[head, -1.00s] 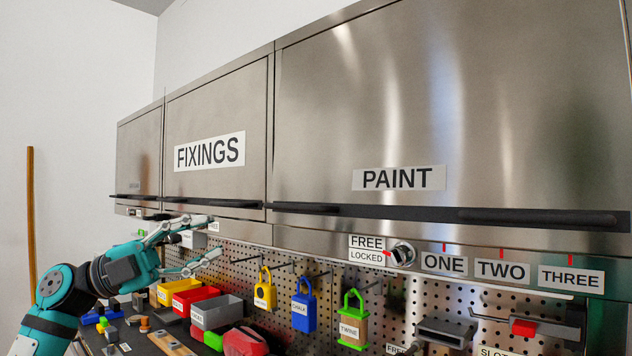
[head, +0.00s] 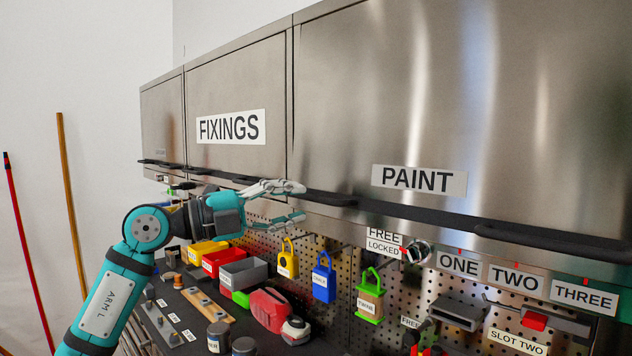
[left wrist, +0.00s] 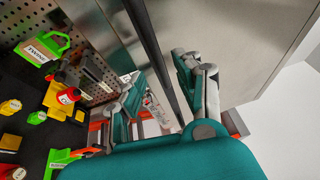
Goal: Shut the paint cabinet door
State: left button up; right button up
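The paint cabinet door (head: 480,110) is the wide steel panel with the PAINT label (head: 418,180) at the right of the head view. It looks in line with the fixings door (head: 235,90); I cannot tell whether a small gap is left. A black handle strip with raised grips (head: 550,240) runs along its lower edge. My left gripper (head: 302,203) is open and empty, near the door's lower left corner; whether it touches is unclear. In the left wrist view its spread fingers (left wrist: 160,88) are beside a steel panel. My right gripper is not in view.
A knob (head: 418,251) with FREE and LOCKED labels sits below the door. Yellow, blue and green hanging items line the pegboard (head: 345,275). Two poles (head: 70,200) lean at the left wall.

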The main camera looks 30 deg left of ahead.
aim_at(313, 200)
pick_arm(q)
jog(key=p+x, duration=0.1)
jog(key=x, duration=0.3)
jog(key=shift+w+d+p, duration=0.3)
jog(key=shift+w, duration=0.05)
grip_shut()
jog(key=shift+f, duration=0.1)
